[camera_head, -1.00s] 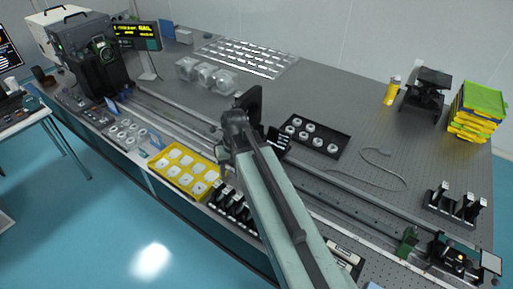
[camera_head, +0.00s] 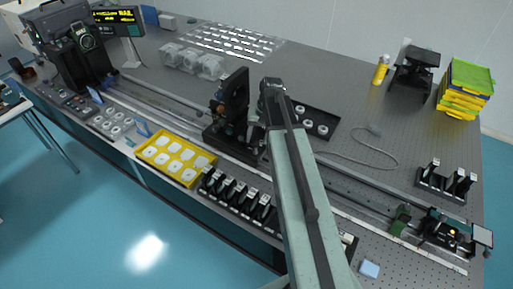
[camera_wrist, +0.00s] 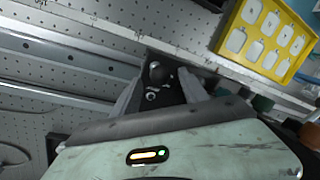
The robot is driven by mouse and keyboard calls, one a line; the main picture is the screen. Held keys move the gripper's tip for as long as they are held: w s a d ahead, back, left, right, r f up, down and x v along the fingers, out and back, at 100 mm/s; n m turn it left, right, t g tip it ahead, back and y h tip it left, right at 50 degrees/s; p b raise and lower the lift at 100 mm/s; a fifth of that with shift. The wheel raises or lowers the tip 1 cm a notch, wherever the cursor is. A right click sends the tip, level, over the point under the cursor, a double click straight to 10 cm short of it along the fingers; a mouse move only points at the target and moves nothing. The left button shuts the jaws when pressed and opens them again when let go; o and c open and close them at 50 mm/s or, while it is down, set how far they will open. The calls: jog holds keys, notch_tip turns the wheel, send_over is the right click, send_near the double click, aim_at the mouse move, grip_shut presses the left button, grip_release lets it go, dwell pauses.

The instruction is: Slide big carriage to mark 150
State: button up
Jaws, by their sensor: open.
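The big carriage (camera_head: 234,98) is a tall black mount on a dark base, standing upright on the long rail (camera_head: 345,190) near the middle of the table. My gripper (camera_wrist: 163,82) is at the right side of this carriage in the head view, largely hidden there behind my arm. The mark 150 cannot be read in either view.
A yellow tray (camera_head: 186,182) and a row of black holders (camera_head: 238,198) lie along the front edge. A black tray (camera_head: 327,117) with white rings stands behind my arm. A green-and-black assembly (camera_head: 400,220) sits at the rail's right end. A cable (camera_head: 365,163) lies behind the rail.

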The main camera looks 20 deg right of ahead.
notch_tip(320, 180, down, 2)
jog(key=shift+w+a+f+b, duration=0.1)
jog(key=shift+a+b, duration=0.05)
jog(key=shift+b, duration=0.3)
grip_shut()
dwell(1.0)
